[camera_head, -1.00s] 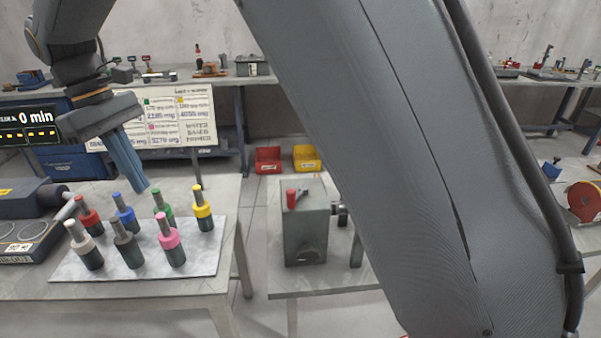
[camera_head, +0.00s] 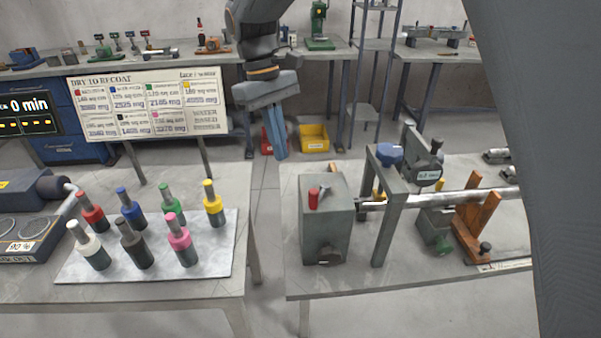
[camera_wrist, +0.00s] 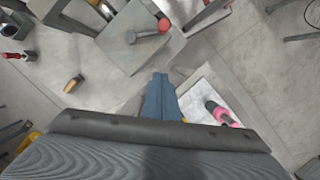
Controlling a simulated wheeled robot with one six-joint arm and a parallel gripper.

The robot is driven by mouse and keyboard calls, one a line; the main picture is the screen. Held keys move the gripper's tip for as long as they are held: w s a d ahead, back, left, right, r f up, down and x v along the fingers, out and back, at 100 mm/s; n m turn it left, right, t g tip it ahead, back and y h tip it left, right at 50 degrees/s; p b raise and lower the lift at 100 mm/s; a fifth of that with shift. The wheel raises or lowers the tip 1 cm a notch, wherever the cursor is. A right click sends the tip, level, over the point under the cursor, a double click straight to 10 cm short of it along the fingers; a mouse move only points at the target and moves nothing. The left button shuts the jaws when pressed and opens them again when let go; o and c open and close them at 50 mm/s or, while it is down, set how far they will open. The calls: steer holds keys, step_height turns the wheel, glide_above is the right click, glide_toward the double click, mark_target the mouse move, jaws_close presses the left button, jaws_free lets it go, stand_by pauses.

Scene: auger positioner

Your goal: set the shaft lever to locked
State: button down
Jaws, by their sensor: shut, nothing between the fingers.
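The grey box (camera_head: 329,235) stands at the left end of the right bench, beside the shaft (camera_head: 440,200). In the wrist view the box (camera_wrist: 117,52) is at the top, with the red end (camera_wrist: 164,25) and a grey rod with a round end (camera_wrist: 144,35). My gripper (camera_head: 281,156) is shut and empty, pointing down, apart from the lever. Its fingers (camera_wrist: 160,78) appear just below the box in the wrist view.
Several coloured bottles (camera_head: 180,240) stand on a pale mat (camera_head: 205,262) on the left table. A gap separates the tables. A grey upright frame with a blue knob (camera_head: 389,153) and orange wooden supports (camera_head: 470,230) stand along the shaft. A yellow bin (camera_head: 314,138) lies behind.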

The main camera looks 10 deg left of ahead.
steer(key=s+d+f+p, duration=0.3)
steer(key=d+f, duration=0.1)
steer(key=f, duration=0.1)
steer(key=shift+s+d+f+p, duration=0.2)
steer(key=shift+d+f+p, duration=0.05)
steer(key=shift+f+p, duration=0.15)
stand_by(0.3)
